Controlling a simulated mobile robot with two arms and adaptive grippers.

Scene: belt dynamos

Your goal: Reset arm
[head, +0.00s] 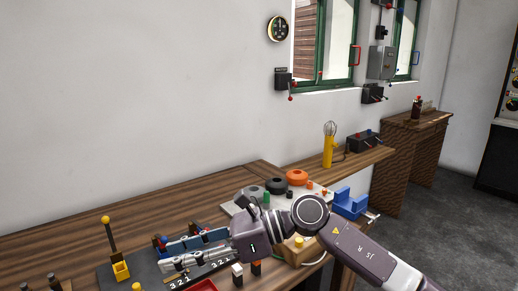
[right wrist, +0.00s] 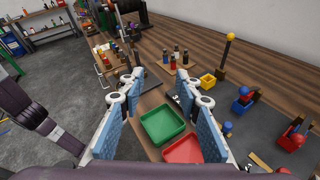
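My right arm comes in from the right in the head view and reaches over the wooden workbench (head: 60,243). Its gripper (head: 176,257) points left, above the grey panel with levers. In the right wrist view the two blue-padded fingers of this gripper (right wrist: 154,88) stand wide apart. Nothing is between the pads. A green tray (right wrist: 163,125) and a red tray (right wrist: 182,150) lie on the bench beyond and below the fingers. My left gripper is not in view.
A yellow-knobbed post (head: 108,234) and a yellow box (head: 121,270) stand left of the gripper. Orange and black round parts, a blue block (head: 350,203) and a yellow-handled whisk-like tool (head: 328,150) are further right. The bench's back left is clear.

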